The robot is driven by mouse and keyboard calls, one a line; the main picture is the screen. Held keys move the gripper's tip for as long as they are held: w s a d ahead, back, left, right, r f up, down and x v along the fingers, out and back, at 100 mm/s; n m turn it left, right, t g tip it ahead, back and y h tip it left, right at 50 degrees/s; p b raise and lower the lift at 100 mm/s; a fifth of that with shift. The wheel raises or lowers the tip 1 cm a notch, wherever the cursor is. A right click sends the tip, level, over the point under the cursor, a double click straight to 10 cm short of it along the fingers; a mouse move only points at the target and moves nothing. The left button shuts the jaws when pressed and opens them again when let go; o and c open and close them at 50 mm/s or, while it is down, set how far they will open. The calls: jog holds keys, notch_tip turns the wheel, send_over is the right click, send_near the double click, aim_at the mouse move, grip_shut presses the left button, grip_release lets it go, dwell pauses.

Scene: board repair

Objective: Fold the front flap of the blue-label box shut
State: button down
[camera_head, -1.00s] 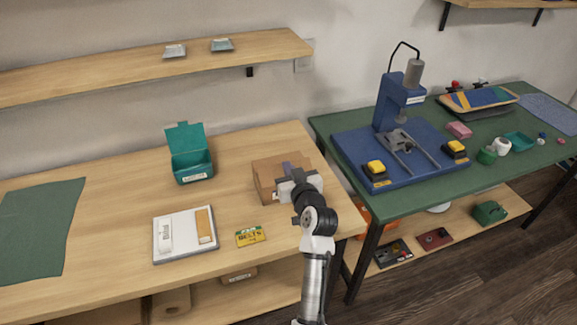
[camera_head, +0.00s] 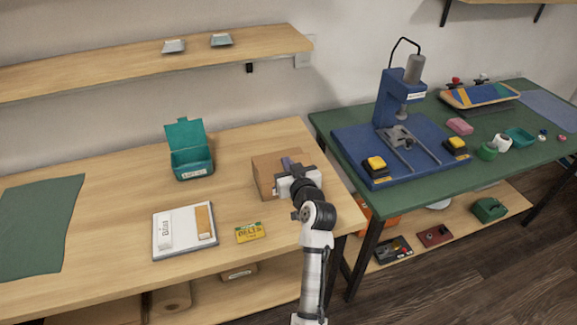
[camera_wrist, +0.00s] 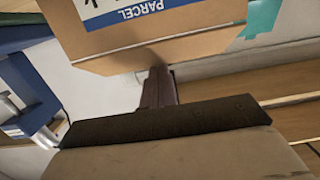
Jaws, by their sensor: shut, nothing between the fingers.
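The blue-label box (camera_head: 264,177) is a brown cardboard box near the right end of the wooden bench. In the wrist view its blue and white PARCEL label (camera_wrist: 135,12) appears upside down at the top. Below a seam, a tapered cardboard flap (camera_wrist: 115,63) shows; I cannot tell how far it is folded. My gripper (camera_wrist: 157,88) is shut and empty, its dark fingers overlapping the flap's edge in the picture. Contact is unclear. In the head view my gripper (camera_head: 288,170) is at the box's front right and hides part of it.
A teal open-lidded box (camera_head: 190,165), a white tray (camera_head: 182,248) and a yellow label card (camera_head: 250,232) are on the bench. A green table (camera_head: 350,180) with a blue press (camera_head: 393,100) stands right. Bare wood lies between the box and the teal box.

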jog(key=shift+w+a+f+b, duration=0.1)
jog(key=shift+w+a+b, duration=0.05)
jog(key=shift+w+b, duration=0.15)
jog(key=shift+w, duration=0.15)
jog(key=shift+w+g+p, duration=0.15)
jog(key=shift+g+p, duration=0.15)
jog(key=shift+p, duration=0.2)
jog(key=shift+w+a+g+h, duration=0.1)
jog(key=shift+g+h, duration=0.2)
jog(key=shift+g, duration=0.1)
jog(key=shift+w+a+f, duration=0.1)
jog(key=shift+w+f, duration=0.1)
jog(key=shift+f, duration=0.1)
jog(key=shift+w+f, duration=0.2)
jog(key=shift+f, duration=0.05)
jog(key=shift+r, duration=0.1)
dwell(1.1)
